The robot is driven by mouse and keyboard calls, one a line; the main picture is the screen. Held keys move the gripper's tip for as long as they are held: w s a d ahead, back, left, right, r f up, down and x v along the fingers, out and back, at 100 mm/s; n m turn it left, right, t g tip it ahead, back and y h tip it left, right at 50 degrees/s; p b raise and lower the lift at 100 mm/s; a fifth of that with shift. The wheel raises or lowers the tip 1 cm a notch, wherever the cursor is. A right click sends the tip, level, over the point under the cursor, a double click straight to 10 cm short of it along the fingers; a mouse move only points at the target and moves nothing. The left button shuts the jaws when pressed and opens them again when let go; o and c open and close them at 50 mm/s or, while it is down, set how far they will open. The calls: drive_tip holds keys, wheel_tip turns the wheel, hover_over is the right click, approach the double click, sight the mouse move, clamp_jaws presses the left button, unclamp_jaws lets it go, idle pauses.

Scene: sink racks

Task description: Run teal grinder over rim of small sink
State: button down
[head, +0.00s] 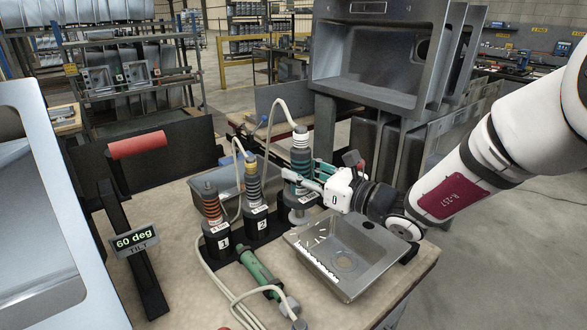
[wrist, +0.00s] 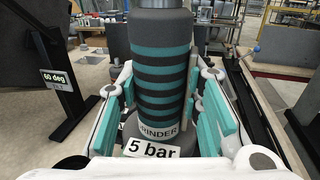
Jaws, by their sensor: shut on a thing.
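The teal grinder (head: 300,158) is upright, with teal and dark bands, at the right end of a row of tools. In the wrist view the grinder (wrist: 160,65) fills the middle, with a "5 bar" label at its lower part. My gripper (head: 303,178) reaches it from the right and is shut around its banded body; its teal finger pads also show on both sides in the wrist view (wrist: 165,105). The small sink (head: 345,238) lies on the bench just in front of the grinder and below my arm. Its near-left rim carries a row of white marks.
Two similar tools, one with orange bands (head: 213,212) and one with yellow bands (head: 253,182), stand left of the grinder. A green tool (head: 258,268) and hoses lie on the bench. A "60 deg" tilt stand (head: 135,240) is at left. Large sinks (head: 385,55) stand behind.

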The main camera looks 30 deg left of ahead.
sight(301, 197)
drive_tip(key=shift+r, duration=0.2)
drive_tip(key=shift+f+b, duration=1.2)
drive_tip(key=shift+f, duration=2.35)
drive_tip(key=shift+d, duration=0.15)
